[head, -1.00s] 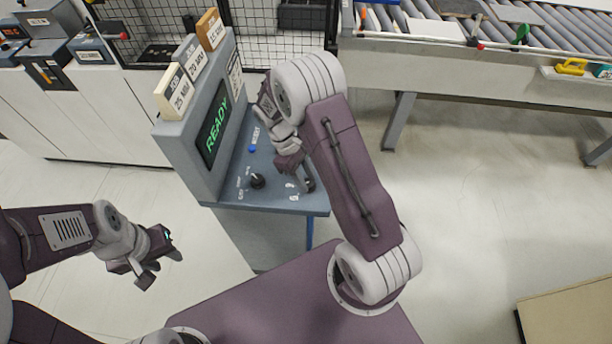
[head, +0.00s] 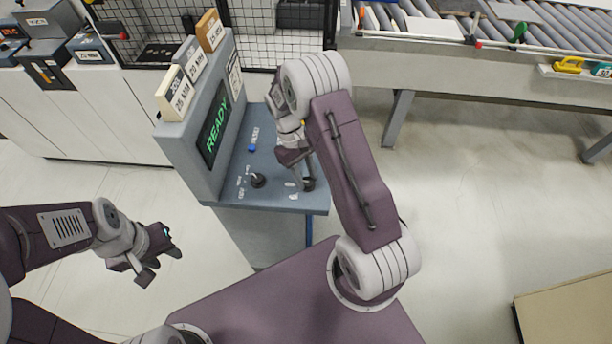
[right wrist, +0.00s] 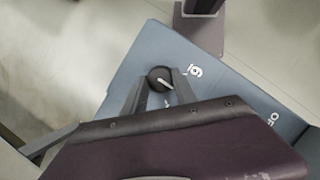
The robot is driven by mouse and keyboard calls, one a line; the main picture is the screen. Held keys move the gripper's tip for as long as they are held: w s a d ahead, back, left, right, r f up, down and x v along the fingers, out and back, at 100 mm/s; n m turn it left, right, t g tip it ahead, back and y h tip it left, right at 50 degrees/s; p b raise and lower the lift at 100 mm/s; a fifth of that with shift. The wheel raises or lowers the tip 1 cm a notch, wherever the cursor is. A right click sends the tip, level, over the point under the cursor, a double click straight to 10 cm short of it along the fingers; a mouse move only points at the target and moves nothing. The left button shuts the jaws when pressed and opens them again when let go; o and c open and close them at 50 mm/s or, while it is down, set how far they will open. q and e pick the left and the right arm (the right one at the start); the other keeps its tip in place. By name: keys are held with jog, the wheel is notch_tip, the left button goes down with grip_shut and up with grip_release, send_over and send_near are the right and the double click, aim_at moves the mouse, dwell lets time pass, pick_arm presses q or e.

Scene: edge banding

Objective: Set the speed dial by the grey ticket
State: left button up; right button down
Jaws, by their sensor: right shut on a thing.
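The speed dial, a black round knob with a pale pointer line (right wrist: 160,76), sits on the blue-grey console deck (head: 236,190). My right gripper (right wrist: 161,82) has its two fingers on either side of the dial, shut on it; in the head view the wrist partly hides this spot. The pointer slants to the lower right in the right wrist view, with a printed numeral nearby. The grey ticket (head: 190,62) stands on top of the console, between a cream ticket (head: 174,92) and an orange-brown one (head: 210,30); it seems to read 20 M/MIN. My left gripper (head: 163,262) is open and empty, away from the console.
A green READY screen (head: 214,130) faces the deck. A second black knob (head: 258,180) and a blue button (head: 252,147) sit left of the dial. A roller conveyor (head: 450,50) stands at the back right; the floor before it is clear.

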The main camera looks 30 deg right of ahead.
jog(key=shift+w+r, duration=0.1)
jog(key=shift+w, duration=0.05)
jog(key=c, duration=1)
grip_release()
jog(key=shift+o, duration=0.2)
jog(key=shift+w+r, duration=0.1)
jog(key=shift+r, duration=0.05)
jog(key=b+v, duration=0.2)
jog(key=v, duration=0.6)
jog(key=shift+r, duration=0.3)
jog(key=shift+a+f, duration=0.1)
